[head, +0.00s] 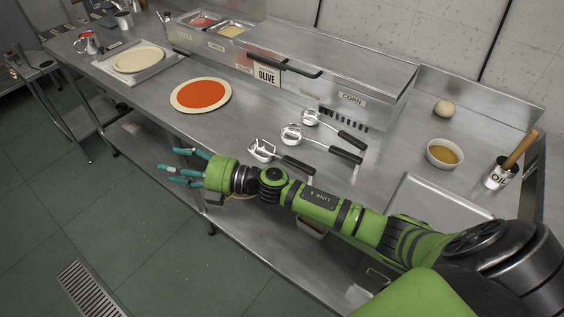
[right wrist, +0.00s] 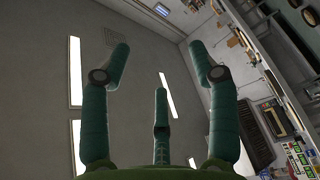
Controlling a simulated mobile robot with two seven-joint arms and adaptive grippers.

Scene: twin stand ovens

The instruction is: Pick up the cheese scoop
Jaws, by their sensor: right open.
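Three metal utensils with black handles lie side by side on the steel counter in the head view. The nearest has a squarish scoop head (head: 262,150); the other two have rounder heads, the middle one (head: 291,133) and the far one (head: 311,117). No label shows which is the cheese scoop. My right gripper (head: 173,166) is open and empty, left of the square-headed scoop and apart from it, at the counter's front edge. My left gripper is not in view.
A dough round with red sauce (head: 201,94) lies left of the utensils. A lidded topping unit (head: 330,75) stands behind them. To the right are a bowl (head: 444,153), a dough ball (head: 443,108), an oil pot (head: 499,173) and a tray (head: 440,200).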

